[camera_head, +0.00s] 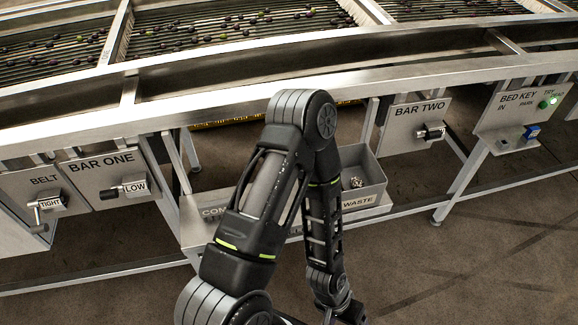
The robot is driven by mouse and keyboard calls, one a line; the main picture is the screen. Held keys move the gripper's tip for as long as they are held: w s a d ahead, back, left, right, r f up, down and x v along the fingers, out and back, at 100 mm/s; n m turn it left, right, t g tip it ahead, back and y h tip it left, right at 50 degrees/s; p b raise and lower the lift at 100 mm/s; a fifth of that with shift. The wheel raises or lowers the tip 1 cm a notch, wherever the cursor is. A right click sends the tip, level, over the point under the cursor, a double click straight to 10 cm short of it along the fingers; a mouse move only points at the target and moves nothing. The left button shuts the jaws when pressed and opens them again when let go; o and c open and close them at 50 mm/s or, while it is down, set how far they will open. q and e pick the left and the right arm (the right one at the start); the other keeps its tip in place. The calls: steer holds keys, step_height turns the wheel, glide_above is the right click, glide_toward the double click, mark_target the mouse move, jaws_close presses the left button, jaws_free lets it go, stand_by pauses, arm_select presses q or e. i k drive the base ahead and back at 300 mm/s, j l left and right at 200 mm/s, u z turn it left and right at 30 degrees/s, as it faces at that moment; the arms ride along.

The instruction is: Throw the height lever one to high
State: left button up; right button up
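The BAR ONE panel (98,168) is on the machine's front at the left. Its lever (112,192) has a dark handle pointing left, beside a white LOW label (135,187). One arm of mine, which I take to be the left, rises from the bottom left of centre, bends at the top and hangs down. Its gripper (340,316) is at the bottom edge, partly cut off, so I cannot see if it is open. It is well right of and below the BAR ONE lever, apart from it. My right gripper is not in view.
Left of BAR ONE is a BELT panel (42,182) with a lever marked TIGHT. A grey WASTE bin (370,186) stands behind my arm. BAR TWO (408,118) and BED KEY (512,100) panels are at the right. A rail runs low along the front.

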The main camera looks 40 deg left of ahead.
mark_target(113, 193)
steer(key=u, duration=2.85)
steer(key=k+l+u, duration=0.65)
steer(key=i+j, duration=0.1)
steer(key=i, duration=0.45)
